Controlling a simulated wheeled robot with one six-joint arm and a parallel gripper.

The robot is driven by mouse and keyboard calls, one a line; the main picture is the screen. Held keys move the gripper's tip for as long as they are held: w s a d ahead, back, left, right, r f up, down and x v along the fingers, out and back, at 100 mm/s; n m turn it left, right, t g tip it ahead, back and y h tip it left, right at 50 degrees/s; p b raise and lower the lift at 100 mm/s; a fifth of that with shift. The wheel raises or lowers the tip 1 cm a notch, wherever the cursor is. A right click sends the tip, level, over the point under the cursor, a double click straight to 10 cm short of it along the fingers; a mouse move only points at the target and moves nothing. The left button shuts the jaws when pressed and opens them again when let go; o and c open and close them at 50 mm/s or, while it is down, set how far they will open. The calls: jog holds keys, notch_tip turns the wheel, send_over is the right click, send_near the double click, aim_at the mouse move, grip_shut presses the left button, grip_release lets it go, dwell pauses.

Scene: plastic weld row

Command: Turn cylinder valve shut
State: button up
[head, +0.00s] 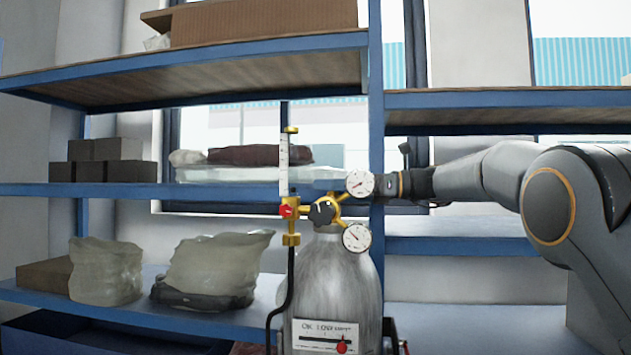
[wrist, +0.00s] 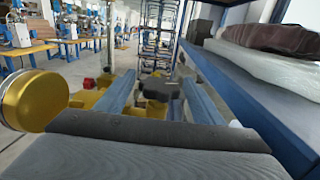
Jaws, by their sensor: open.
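A grey gas cylinder (head: 325,285) stands upright in the head view with brass fittings and two round gauges on top. Its black lobed valve knob (head: 322,212) sits at the front of the brass. In the wrist view the same knob (wrist: 165,86) shows ahead, between the two blue fingers of my gripper (wrist: 160,90). The fingers are apart, one on each side of the knob; contact cannot be told. In the head view my arm reaches in from the right and the upper gauge (head: 360,184) partly hides the gripper. A gold round gauge back (wrist: 35,100) is close at left in the wrist view.
Blue shelving (head: 376,120) stands behind the cylinder, with wrapped bags (head: 215,265) and dark boxes (head: 105,160) at left. A clear flow tube (head: 284,165) rises left of the knob. A black hose (head: 289,285) hangs below it. A shelf edge runs close along the wrist view's right.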

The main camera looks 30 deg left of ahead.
jog(key=shift+p+x, duration=0.5)
jog(key=shift+x, duration=1.2)
jog(key=c, duration=1)
jog(key=shift+w+r+m+t+y+b, duration=0.1)
jog(key=shift+w+m+t+y+b, duration=0.15)
jog(key=shift+m+t+b, duration=0.65)
jog(key=shift+w+m+t+y+b, duration=0.1)
jog(key=shift+w+m+t+y, duration=0.35)
jog(key=shift+t, duration=0.95)
jog(key=shift+c, duration=0.2)
jog(key=shift+s, duration=0.15)
jog(key=o, duration=1)
jog(key=shift+o, duration=0.2)
